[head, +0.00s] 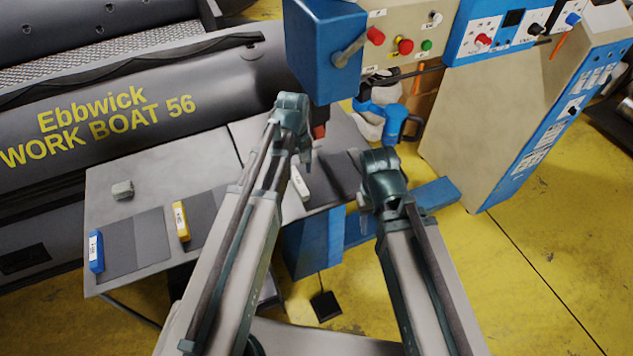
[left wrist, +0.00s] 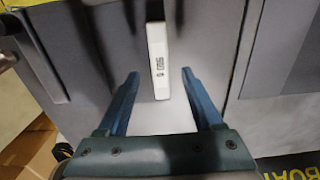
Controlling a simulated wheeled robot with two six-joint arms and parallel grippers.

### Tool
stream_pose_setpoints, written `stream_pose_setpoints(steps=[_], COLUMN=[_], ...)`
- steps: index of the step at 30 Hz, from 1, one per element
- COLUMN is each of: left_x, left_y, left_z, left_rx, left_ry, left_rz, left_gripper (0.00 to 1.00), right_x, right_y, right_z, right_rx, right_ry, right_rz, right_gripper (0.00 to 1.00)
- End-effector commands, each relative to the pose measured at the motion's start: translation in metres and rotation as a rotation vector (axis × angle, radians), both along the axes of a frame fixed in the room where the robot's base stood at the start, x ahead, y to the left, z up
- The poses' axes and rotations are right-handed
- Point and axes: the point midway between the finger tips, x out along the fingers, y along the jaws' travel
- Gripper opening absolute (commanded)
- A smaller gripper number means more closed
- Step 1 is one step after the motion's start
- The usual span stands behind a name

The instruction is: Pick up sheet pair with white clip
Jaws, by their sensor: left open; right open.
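The white clip (head: 300,183) sits near the right end of the grey worktable, beside my left forearm. Its label shows in the left wrist view, where the white clip (left wrist: 158,62) lies on the edge of grey sheets (left wrist: 195,50). The dark grey sheet (head: 336,172) extends right of the clip in the head view. My left gripper (left wrist: 158,78) is open above the table, its fingers on either side of the clip's near end, apart from it. In the head view my left gripper (head: 307,158) is partly hidden. My right gripper (head: 364,202) hangs off the table's right side.
A yellow clip (head: 181,221) and a blue clip (head: 96,252) sit with other grey sheets on the table (head: 105,185). A small grey block (head: 122,190) lies behind them. A blue box (head: 325,50) and control panels stand behind. The inflatable boat (head: 150,90) borders the table's back.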

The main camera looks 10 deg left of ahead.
Motion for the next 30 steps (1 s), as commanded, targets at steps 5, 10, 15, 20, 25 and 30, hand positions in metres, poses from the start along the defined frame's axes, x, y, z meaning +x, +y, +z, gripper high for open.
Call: stream_pose_setpoints(steps=[5, 10, 15, 20, 25, 30], left_x=[0.000, 0.000, 0.000, 0.000, 0.000, 0.000], left_y=[0.000, 0.000, 0.000, 0.000, 0.000, 0.000], left_z=[-0.029, -0.042, -0.040, -0.040, -0.040, -0.040], left_rx=[0.000, 0.000, 0.000, 0.000, 0.000, 0.000], left_ry=[0.000, 0.000, 0.000, 0.000, 0.000, 0.000], left_rz=[0.000, 0.000, 0.000, 0.000, 0.000, 0.000], left_gripper=[0.68, 0.68, 0.68, 0.55, 0.24, 0.00], right_x=[0.000, 0.000, 0.000, 0.000, 0.000, 0.000], right_y=[0.000, 0.000, 0.000, 0.000, 0.000, 0.000], right_z=[-0.029, -0.042, -0.040, -0.040, -0.040, -0.040], right_rx=[0.000, 0.000, 0.000, 0.000, 0.000, 0.000], right_ry=[0.000, 0.000, 0.000, 0.000, 0.000, 0.000], right_rz=[-0.001, -0.001, -0.001, -0.001, -0.001, -0.001], right_gripper=[0.50, 0.50, 0.50, 0.50, 0.50, 0.50])
